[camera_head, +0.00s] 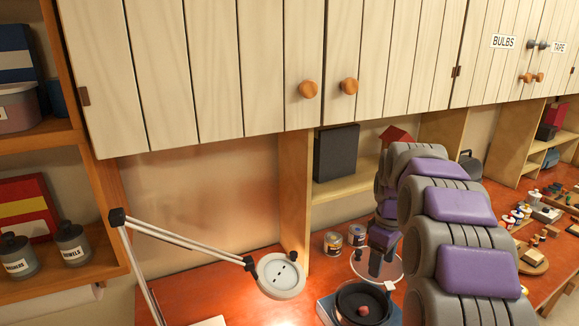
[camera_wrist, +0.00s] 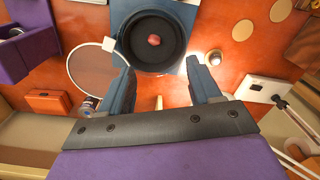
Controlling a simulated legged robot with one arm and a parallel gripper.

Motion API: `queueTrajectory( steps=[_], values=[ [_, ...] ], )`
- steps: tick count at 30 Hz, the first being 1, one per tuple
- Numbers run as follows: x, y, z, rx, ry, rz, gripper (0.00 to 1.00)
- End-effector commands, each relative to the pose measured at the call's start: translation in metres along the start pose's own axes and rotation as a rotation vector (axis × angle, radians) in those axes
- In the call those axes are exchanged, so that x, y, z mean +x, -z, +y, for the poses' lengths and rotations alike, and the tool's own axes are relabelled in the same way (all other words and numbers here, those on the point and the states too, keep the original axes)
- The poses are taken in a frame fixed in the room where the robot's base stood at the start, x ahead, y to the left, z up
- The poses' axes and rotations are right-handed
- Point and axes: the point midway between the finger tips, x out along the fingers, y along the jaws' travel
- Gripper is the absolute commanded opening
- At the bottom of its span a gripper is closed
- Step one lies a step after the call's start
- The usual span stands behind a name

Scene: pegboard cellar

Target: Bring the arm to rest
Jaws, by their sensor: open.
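My gripper (camera_head: 376,264) hangs over the red-orange workbench (camera_head: 225,290), at the end of my grey and purple arm. In the wrist view its two blue-grey fingers (camera_wrist: 161,78) stand wide apart with nothing between them. A round black dish (camera_head: 345,309) with a small reddish lump in it (camera_wrist: 153,40) sits on a blue base (camera_wrist: 188,12) just beyond the fingers, apart from them as far as I can tell. My arm covers part of the bench at the right of the head view.
A white jointed lamp (camera_head: 281,275) reaches over the bench at left. Two small tins (camera_head: 333,243) stand behind my gripper. A clear round disc (camera_wrist: 97,70) lies beside the dish. Closed cabinets (camera_head: 215,65) hang above; small items crowd the bench's right (camera_head: 535,215).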

Motion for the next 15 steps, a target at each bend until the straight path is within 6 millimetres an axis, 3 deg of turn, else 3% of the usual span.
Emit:
queueTrajectory(
  steps=[7,15],
  values=[
    [-0.015,-0.027,-0.082,0.141,0.021,-0.014,0.63],
    [-0.011,-0.070,-0.168,0.315,0.037,-0.045,0.63]
  ],
)
